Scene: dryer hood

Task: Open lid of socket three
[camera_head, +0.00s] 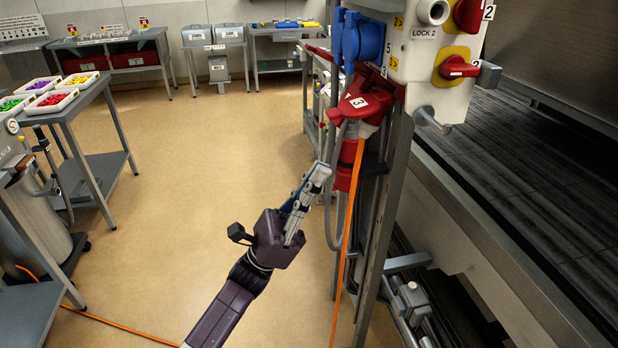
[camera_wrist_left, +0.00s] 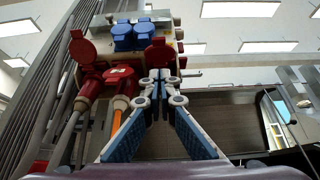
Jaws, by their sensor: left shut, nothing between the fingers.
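The red socket three (camera_head: 362,104), with a white "3" label, is on the grey post right of centre in the head view. An orange cable (camera_head: 350,220) hangs straight down from below it. In the wrist view, a red socket with a white label (camera_wrist_left: 118,72) has an orange-cabled plug beneath it. Red round lids show to its left (camera_wrist_left: 82,47) and right (camera_wrist_left: 160,54). I cannot tell how far socket three's lid is raised. My left gripper (camera_head: 322,172) is shut and empty, pointing up, below and left of socket three. In the wrist view its fingertips (camera_wrist_left: 158,76) overlap the right lid's lower edge.
Blue sockets (camera_head: 362,40) sit above socket three. A white switch box (camera_head: 425,50) with red knobs is to the right. A grey hose loops beside the post. The post (camera_head: 392,200) and machine edge limit room on the right. Open floor (camera_head: 210,150) lies left.

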